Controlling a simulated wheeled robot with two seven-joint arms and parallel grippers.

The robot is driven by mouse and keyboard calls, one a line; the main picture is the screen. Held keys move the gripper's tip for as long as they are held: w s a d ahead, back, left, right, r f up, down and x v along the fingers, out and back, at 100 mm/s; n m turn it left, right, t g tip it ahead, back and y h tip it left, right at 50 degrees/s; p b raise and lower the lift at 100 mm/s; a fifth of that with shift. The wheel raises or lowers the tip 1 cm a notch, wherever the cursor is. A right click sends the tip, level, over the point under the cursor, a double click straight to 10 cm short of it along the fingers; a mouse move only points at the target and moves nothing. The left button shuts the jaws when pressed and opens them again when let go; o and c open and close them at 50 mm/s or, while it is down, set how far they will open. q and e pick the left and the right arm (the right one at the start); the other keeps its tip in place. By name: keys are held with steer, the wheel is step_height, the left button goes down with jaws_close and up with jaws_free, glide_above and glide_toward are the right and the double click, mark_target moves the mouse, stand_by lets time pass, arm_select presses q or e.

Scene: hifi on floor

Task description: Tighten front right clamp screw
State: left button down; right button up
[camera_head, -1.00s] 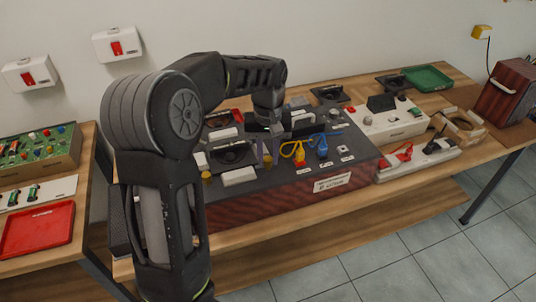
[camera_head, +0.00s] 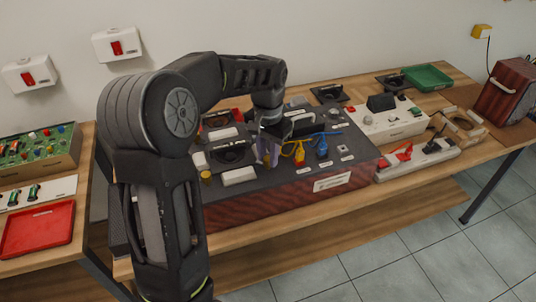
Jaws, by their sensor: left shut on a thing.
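A dark hi-fi panel box (camera_head: 290,197) with a reddish front stands on the wooden table. A black round speaker unit (camera_head: 230,153) sits on its top, with a brass-coloured screw (camera_head: 206,177) at its front left corner. My left gripper (camera_head: 268,157) points down at the right side of the speaker unit, where the front right clamp screw would be. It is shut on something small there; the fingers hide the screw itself. A yellow plug (camera_head: 300,153) and a blue plug (camera_head: 322,147) with cables stand just right of the gripper. My right gripper is out of view.
White blocks (camera_head: 239,176) lie near the speaker unit. A white control box (camera_head: 392,121) and a white strip with a red cable (camera_head: 425,156) stand to the right. A green tray (camera_head: 427,77) is at the back. A red tray (camera_head: 37,229) lies on the left table.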

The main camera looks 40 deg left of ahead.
mark_target(268, 158)
arm_select(q)
steer(key=c, duration=1.2)
jaws_free()
step_height(268, 158, up, 8)
steer(key=shift+f+b, duration=0.1)
steer(key=shift+b, duration=0.2)
